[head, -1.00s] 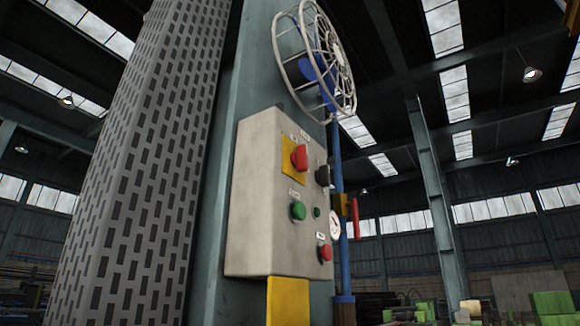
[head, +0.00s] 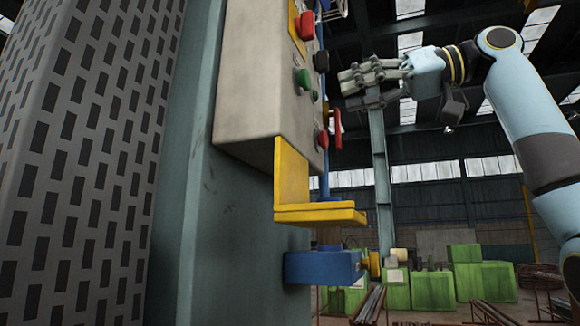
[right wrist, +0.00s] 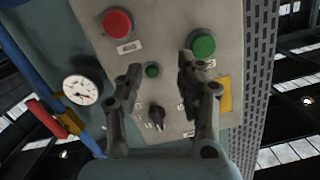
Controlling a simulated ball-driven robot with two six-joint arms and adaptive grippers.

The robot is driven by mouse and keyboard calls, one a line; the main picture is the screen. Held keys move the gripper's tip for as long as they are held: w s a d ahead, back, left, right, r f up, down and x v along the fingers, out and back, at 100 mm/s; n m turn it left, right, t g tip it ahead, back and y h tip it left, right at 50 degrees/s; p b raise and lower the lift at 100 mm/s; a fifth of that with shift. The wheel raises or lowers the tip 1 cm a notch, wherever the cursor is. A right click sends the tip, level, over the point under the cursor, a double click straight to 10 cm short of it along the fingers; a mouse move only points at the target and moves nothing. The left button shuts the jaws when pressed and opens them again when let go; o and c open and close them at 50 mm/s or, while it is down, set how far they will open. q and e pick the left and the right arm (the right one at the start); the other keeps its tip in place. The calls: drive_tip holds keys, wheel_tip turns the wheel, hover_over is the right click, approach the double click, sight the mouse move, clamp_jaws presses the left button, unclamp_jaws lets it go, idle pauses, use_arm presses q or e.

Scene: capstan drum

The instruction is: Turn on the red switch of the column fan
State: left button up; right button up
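The red switch (head: 338,128) is a slim upright red bar beside the control box, by the fan's blue pole (head: 325,186). In the right wrist view a red bar (right wrist: 70,122) sits beside a yellow part (right wrist: 57,130) on the blue pole at the left. Only a bit of the fan's wire cage (head: 333,9) shows at the top of the head view. My right gripper (head: 348,88) is open and empty, raised to the right of the control box. In the right wrist view its spread fingers (right wrist: 160,68) stand before the box face, off the red bar. My left gripper is out of view.
The grey control box (head: 250,80) carries red and green buttons and a black knob (right wrist: 156,115). A round white gauge (right wrist: 82,90) is near the pole. A yellow bracket (head: 320,212) and blue block (head: 322,267) jut out below. Green crates (head: 462,279) stand far behind.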

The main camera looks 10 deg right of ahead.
drive_tip(key=n+t, duration=0.1)
drive_tip(key=n, duration=0.1)
approach(314, 22)
wheel_tip(314, 22, down, 4)
drive_tip(key=w, duration=0.1)
wheel_tip(314, 22, up, 3)
drive_tip(key=s+d+y, duration=0.1)
drive_tip(key=s, duration=0.1)
drive_tip(key=shift+t, duration=0.3)
drive_tip(key=p+x, duration=0.3)
drive_tip(key=x, duration=0.7)
drive_tip(key=shift+w+r, duration=0.1)
drive_tip(key=shift+r, duration=0.05)
drive_tip(key=shift+w+a, duration=0.35)
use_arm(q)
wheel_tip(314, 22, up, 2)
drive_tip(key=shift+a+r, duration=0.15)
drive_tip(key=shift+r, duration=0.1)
use_arm(e)
drive_tip(key=shift+c, duration=0.3)
clamp_jaws()
